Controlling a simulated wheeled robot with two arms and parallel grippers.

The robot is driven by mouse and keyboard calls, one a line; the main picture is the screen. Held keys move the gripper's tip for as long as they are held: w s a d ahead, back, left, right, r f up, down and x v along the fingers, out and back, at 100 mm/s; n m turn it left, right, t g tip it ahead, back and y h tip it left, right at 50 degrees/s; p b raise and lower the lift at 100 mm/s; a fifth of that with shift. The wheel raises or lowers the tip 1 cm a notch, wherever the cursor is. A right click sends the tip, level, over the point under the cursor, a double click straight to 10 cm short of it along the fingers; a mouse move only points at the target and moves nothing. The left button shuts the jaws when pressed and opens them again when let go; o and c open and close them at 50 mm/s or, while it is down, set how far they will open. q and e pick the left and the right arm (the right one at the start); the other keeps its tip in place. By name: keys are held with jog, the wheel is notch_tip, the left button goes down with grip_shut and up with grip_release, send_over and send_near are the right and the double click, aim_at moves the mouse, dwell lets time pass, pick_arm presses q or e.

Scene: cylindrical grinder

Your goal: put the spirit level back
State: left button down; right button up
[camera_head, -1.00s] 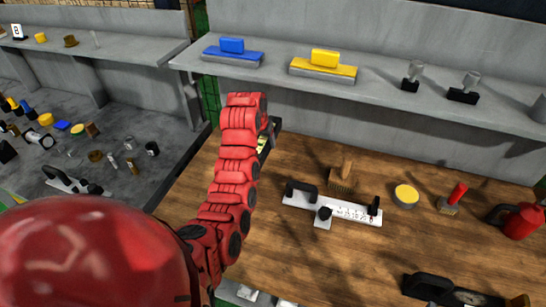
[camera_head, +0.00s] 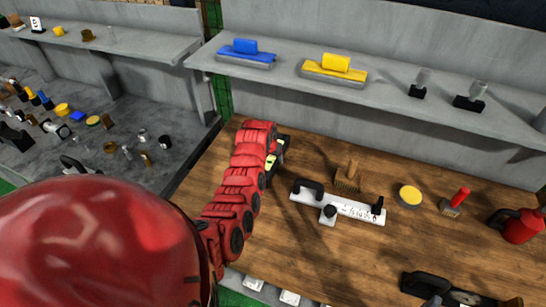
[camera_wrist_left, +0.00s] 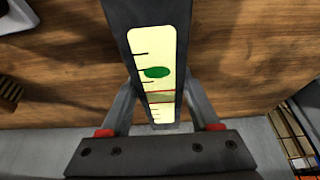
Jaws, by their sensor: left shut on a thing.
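The spirit level (camera_wrist_left: 160,55) is a dark bar with a pale yellow scale panel, red lines and a green bubble. In the left wrist view it stands between the fingers of my left gripper (camera_wrist_left: 158,100), which is shut on it. In the head view the level (camera_head: 282,146) shows only in part beyond my red left arm, over the left part of the wooden bench top (camera_head: 300,260). The arm hides most of my left gripper (camera_head: 272,155) there. I cannot tell whether the level touches the wood. My right gripper is not in view.
A white measuring bar (camera_head: 345,207) with black holders lies right of the level, with a brush (camera_head: 348,180) behind it. A yellow tin (camera_head: 410,195) and red can (camera_head: 518,226) are farther right. A grey shelf (camera_head: 390,95) overhangs the back.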

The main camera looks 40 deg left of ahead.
pick_arm(q)
jog(key=shift+c, duration=0.6)
grip_release()
jog(key=shift+r, duration=0.1)
